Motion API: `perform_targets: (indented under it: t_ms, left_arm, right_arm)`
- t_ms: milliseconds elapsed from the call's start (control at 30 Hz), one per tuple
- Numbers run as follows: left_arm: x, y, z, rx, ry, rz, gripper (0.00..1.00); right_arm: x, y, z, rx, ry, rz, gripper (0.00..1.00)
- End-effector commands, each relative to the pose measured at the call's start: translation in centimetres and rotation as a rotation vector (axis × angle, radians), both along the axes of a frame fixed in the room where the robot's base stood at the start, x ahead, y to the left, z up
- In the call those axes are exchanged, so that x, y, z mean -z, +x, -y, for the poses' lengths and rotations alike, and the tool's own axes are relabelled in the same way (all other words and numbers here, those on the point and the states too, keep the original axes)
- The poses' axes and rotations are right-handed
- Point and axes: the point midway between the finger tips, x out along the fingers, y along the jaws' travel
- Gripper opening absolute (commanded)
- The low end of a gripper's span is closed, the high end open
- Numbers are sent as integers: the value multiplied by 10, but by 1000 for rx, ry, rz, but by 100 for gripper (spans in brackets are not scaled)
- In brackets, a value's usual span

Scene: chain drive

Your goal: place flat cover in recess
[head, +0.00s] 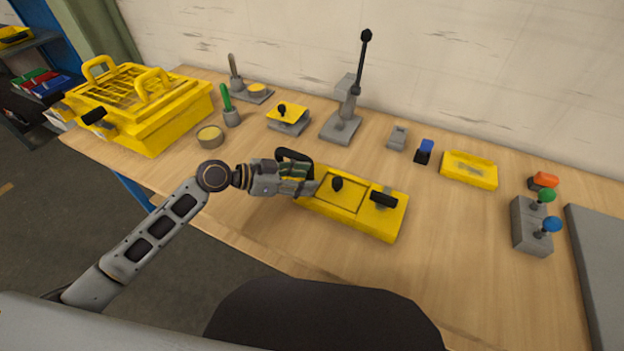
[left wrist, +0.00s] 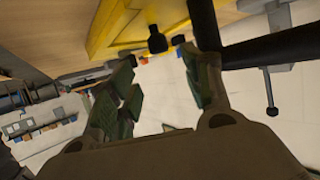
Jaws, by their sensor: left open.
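The long yellow block (head: 375,225) lies on the table in front of me. A flat yellow cover (head: 343,195) with a black knob (head: 337,184) sits within the outlined recess of its top, looking about level; I cannot tell whether it is fully seated. My left gripper (head: 308,180) is at the block's left end, beside the knob and apart from it. In the left wrist view the open fingers (left wrist: 165,92) are empty, and the black knob (left wrist: 156,40) shows beyond them against the yellow block (left wrist: 118,24). My right gripper is not in view.
A black handle (head: 383,198) stands on the block's right part. Behind are a grey stand with a tall black lever (head: 342,125) and a yellow plate on a grey base (head: 288,115). A yellow crate (head: 160,125) stands left.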

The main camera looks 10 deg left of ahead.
Motion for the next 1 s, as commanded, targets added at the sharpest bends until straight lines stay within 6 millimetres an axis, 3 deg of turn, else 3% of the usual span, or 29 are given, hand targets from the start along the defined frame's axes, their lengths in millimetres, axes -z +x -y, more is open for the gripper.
perform_targets:
  t_ms: [233,1000]
  left_arm:
    - [-4,-5,-8,1,1,-1,50]
    - [-4,-5,-9,1,0,0,50]
  right_arm:
    - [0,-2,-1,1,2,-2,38]
    - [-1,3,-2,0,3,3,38]
